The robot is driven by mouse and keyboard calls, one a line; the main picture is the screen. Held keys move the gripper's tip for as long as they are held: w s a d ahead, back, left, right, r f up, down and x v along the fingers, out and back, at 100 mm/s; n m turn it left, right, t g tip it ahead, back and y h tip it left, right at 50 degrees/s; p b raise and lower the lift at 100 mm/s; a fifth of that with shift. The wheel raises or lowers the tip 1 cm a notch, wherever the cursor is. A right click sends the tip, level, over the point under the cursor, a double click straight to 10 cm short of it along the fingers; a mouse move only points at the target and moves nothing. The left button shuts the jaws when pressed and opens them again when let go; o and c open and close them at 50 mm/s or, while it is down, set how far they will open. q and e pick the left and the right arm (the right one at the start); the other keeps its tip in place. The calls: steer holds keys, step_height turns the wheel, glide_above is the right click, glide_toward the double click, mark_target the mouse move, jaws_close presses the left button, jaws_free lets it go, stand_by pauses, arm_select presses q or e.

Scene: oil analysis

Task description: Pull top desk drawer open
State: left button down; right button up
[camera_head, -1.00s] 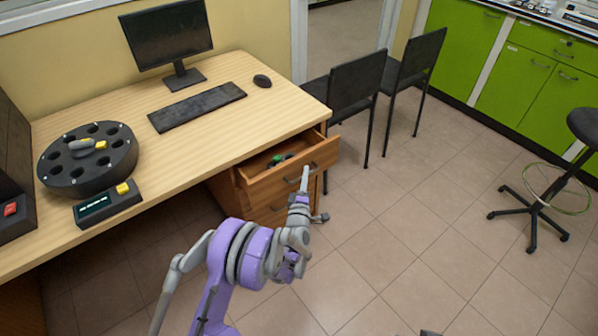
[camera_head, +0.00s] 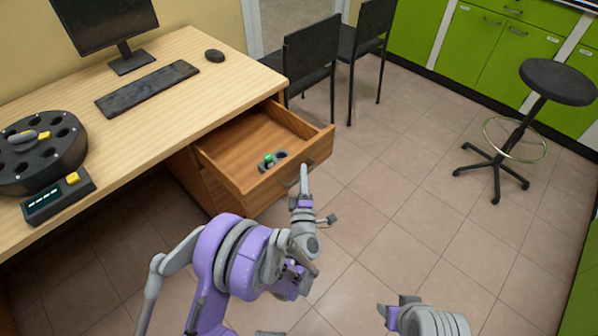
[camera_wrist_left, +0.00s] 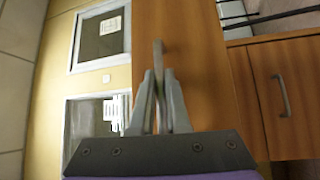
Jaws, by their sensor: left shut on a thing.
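The top desk drawer (camera_head: 232,157) is pulled well out of the wooden desk in the head view, and its inside is visible. Its handle (camera_head: 291,182) is on the front panel. My left gripper (camera_head: 302,182) is at this front, shut on the handle. In the left wrist view, the fingers (camera_wrist_left: 159,105) close on the handle bar (camera_wrist_left: 158,60) in front of the wooden drawer front (camera_wrist_left: 200,85). My right arm's end (camera_head: 390,317) shows at the bottom right, far from the drawer; its finger opening is not clear.
Small items with a green top (camera_head: 269,160) lie in the drawer. The desktop (camera_head: 185,110) holds a keyboard (camera_head: 147,88), mouse (camera_head: 214,56), monitor and black round rack (camera_head: 40,150). Black chairs (camera_head: 310,60) stand behind the drawer. A stool (camera_head: 556,82) stands right; floor between is clear.

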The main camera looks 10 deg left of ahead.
arm_select(q)
steer(key=c, duration=0.9)
jaws_free()
steer(key=s+b, duration=0.1)
steer(key=s, duration=0.2)
steer(key=s+d+f+b, duration=0.1)
steer(key=s, duration=0.3)
steer(key=s+b, duration=0.2)
steer(key=s, duration=0.1)
steer(key=shift+s+d+f, duration=0.15)
steer(key=shift+s+f, duration=0.1)
steer(key=shift+s, duration=0.1)
